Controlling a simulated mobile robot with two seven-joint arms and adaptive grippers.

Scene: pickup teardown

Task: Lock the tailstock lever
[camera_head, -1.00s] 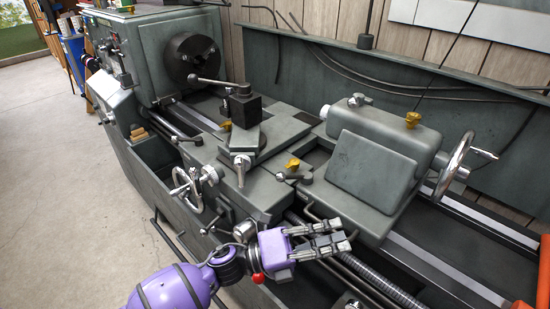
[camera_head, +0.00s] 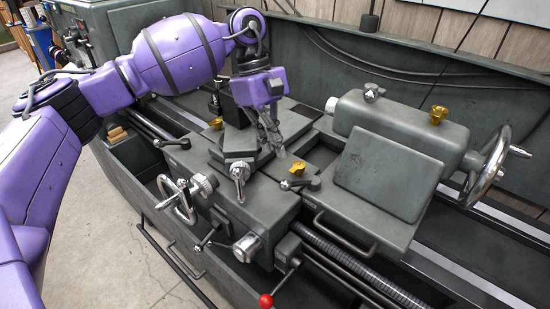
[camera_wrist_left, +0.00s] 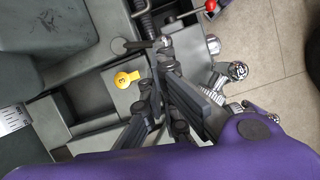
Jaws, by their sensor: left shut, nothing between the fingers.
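The grey tailstock (camera_head: 390,165) stands at right on the lathe bed, with a chrome handwheel (camera_head: 492,165) at its end. I cannot tell which lever is the tailstock lever. My left gripper (camera_head: 277,148) is shut and empty, pointing down left of the tailstock. My right gripper is out of view.
The carriage (camera_head: 255,200) and its tool post are below and behind my left gripper. A carriage handwheel (camera_head: 177,199) and a red-knobbed lever (camera_head: 266,300) stick out in front. The grey back panel (camera_head: 420,90) runs behind the tailstock. Floor at left is clear.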

